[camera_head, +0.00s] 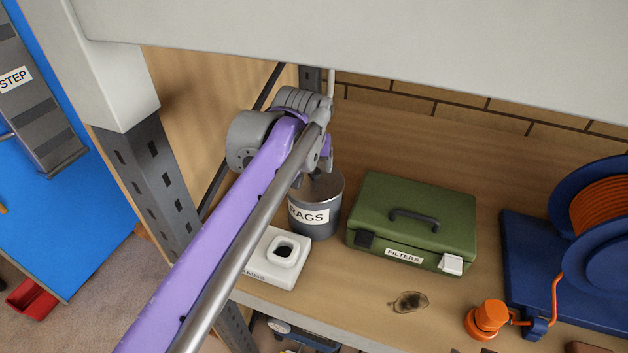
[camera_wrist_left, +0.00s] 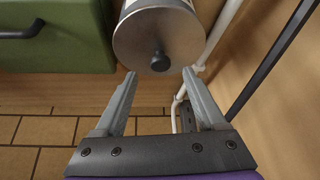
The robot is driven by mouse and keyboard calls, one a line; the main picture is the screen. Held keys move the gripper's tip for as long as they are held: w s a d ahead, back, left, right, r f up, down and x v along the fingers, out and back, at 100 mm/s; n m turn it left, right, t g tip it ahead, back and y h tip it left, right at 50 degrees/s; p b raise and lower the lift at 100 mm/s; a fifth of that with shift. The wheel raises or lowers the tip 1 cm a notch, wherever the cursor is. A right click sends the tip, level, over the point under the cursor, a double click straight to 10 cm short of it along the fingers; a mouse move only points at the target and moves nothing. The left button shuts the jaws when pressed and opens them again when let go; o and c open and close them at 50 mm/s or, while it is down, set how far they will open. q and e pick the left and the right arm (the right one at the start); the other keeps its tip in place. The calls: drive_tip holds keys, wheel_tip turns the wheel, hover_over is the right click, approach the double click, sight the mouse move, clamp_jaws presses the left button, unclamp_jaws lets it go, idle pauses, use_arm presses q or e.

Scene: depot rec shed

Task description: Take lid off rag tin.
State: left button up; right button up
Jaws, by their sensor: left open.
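The rag tin (camera_head: 318,229) is a grey cylinder with a white "RAGS" label, upright on a wooden shelf. Its round metal lid (camera_wrist_left: 155,34) is on the tin, with a dark knob (camera_wrist_left: 160,62) in the middle; in the head view, my arm partly hides the lid (camera_head: 325,186). My left gripper (camera_wrist_left: 160,74) is open, its fingertips either side of the knob and just short of it, with nothing held. In the head view the left gripper (camera_head: 318,168) is over the tin, mostly hidden by its own wrist. My right gripper is not in view.
A green "FILTERS" case (camera_head: 425,210) stands close right of the tin. A white block with a hole (camera_head: 267,266) stands in front-left. A blue hose reel (camera_head: 597,240) is farther right. A metal post (camera_head: 155,180) and an overhead beam (camera_head: 400,35) border the shelf; a pale pipe (camera_wrist_left: 216,40) runs behind.

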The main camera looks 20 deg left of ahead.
sight(315, 171)
use_arm(q)
drive_tip(key=x, duration=0.4)
drive_tip(key=shift+w+a+f, duration=0.1)
drive_tip(key=shift+w, duration=0.1)
clamp_jaws()
